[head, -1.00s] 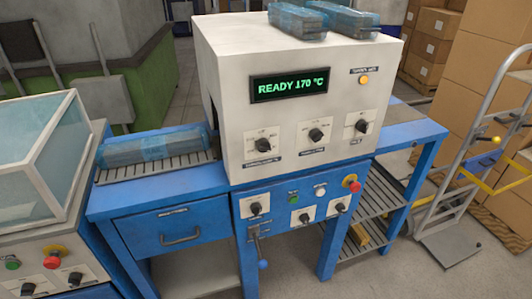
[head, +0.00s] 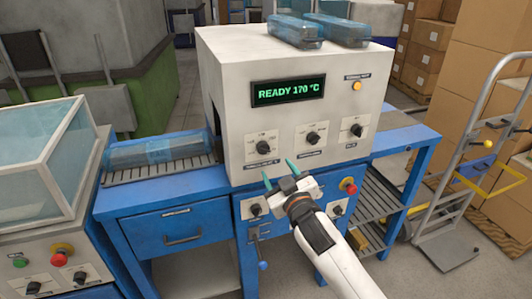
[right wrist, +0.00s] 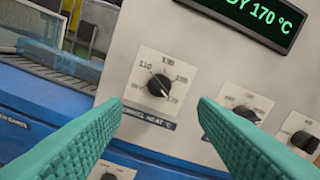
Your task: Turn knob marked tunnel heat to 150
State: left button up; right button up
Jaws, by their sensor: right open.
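The tunnel heat knob (head: 263,148) is a black round knob on a square pale plate, the left one of three on the white machine's front. In the right wrist view the knob (right wrist: 159,86) stands between the fingers in the picture, with its pointer mark towards 170 at lower right. The display (head: 289,90) reads READY 170 °C. My right gripper (head: 279,171) is open and empty, its teal fingers pointing at the panel just below and right of the knob in the head view. It appears apart from the knob. My left gripper is not in view.
Two similar knobs, the middle one (head: 312,139) and the right one (head: 357,130), sit on the same panel. The blue lower panel has more knobs and a red stop button (head: 348,187). Wrapped packs (head: 161,149) lie on the left rollers and on top of the machine.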

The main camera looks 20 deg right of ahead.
aim_at(266, 152)
jog(key=w, duration=0.9)
jog(key=shift+w+a, duration=0.25)
jog(key=shift+w, duration=0.1)
jog(key=c, duration=1)
jog(key=shift+p, duration=0.35)
